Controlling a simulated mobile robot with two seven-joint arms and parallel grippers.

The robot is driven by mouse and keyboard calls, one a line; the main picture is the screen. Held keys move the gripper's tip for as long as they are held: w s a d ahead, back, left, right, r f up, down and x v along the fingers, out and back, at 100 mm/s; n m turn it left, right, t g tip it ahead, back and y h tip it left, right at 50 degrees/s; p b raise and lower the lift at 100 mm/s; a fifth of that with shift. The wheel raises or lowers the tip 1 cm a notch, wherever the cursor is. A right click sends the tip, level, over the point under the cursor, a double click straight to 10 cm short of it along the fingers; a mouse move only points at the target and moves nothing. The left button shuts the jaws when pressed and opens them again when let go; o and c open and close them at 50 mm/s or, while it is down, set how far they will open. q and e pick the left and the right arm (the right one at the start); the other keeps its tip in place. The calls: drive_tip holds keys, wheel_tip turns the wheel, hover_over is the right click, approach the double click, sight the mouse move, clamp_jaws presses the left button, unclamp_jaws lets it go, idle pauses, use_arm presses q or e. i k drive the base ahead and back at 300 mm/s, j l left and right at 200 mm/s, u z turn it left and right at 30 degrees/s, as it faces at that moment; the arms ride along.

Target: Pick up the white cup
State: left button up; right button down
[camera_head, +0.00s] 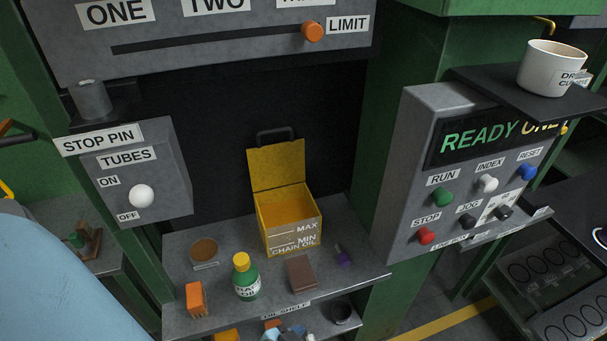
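A white cup (548,70) stands upright on a small black shelf (490,84) at the upper right. Neither of my grippers is in view, and nothing is seen touching the cup.
The shelf is above a grey control box (440,170) with several coloured buttons. A yellow open-lidded box (275,245), a green bottle (246,282), an orange block (196,300) and a brown block (301,274) stand on the grey oil shelf (225,320). A large light blue shape fills the lower left.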

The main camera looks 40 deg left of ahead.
sight(548, 68)
drive_tip(key=l+u, duration=0.15)
drive_tip(key=u, duration=0.3)
drive_tip(key=i+l+u, duration=0.1)
drive_tip(key=u, duration=0.3)
drive_tip(key=l+u, duration=0.2)
drive_tip(key=u, duration=0.25)
drive_tip(key=l+u, duration=0.25)
drive_tip(key=l, duration=0.25)
drive_tip(key=k+l+u, duration=0.25)
drive_tip(key=l, duration=0.25)
drive_tip(key=i, duration=0.1)
